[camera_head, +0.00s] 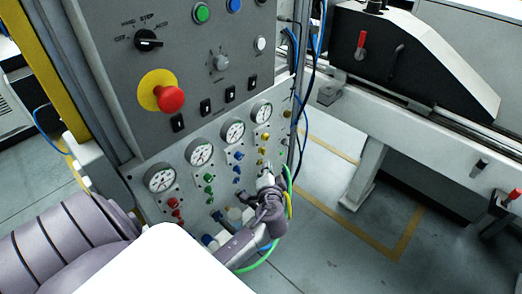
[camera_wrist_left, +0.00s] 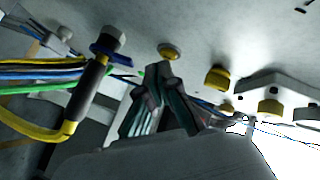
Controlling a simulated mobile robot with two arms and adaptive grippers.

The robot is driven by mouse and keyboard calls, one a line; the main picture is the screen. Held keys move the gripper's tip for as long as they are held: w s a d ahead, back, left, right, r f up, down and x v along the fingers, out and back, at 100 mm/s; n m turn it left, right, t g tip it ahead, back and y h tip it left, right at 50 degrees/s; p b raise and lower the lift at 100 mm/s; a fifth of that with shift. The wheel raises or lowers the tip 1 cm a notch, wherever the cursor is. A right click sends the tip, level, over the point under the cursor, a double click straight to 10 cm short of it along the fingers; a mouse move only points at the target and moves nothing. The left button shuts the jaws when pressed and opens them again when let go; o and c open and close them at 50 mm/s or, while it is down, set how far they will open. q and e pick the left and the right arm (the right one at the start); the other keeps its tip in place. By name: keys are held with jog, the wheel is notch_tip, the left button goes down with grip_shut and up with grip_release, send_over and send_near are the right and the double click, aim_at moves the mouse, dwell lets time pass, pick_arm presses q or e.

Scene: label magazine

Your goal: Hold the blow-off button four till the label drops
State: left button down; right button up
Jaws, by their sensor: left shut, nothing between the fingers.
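My left gripper (camera_head: 267,178) is at the lower right of the grey control panel, its fingertips close to the panel face under the fourth gauge. In the left wrist view the gripper (camera_wrist_left: 160,88) is shut with nothing between the fingers. Its tips point toward a round yellow button (camera_wrist_left: 168,52) on the pale panel; I cannot tell whether they touch it. In the head view yellow fittings (camera_head: 264,137) sit in the fourth column, partly hidden by the gripper lower down. No number or label can be made out. My right gripper is not in view.
Several gauges (camera_head: 201,152) line the panel, with red, green and blue fittings below. A red emergency knob (camera_head: 170,98) protrudes at left. In the left wrist view yellow knobs (camera_wrist_left: 217,78) and a hose fitting (camera_wrist_left: 88,82) flank the fingers. Green and yellow hoses hang close by.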

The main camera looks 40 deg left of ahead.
pick_arm(q)
jog(key=shift+a, duration=0.5)
dwell(1.7)
jog(key=shift+d, duration=0.15)
dwell(0.3)
jog(key=shift+d, duration=0.75)
jog(key=shift+s+d+f+b, duration=0.1)
jog(key=shift+d+b, duration=0.35)
jog(key=shift+d, duration=0.1)
jog(key=shift+s+d+b, duration=0.15)
jog(key=shift+d+b, duration=0.25)
jog(key=shift+d, duration=1.55)
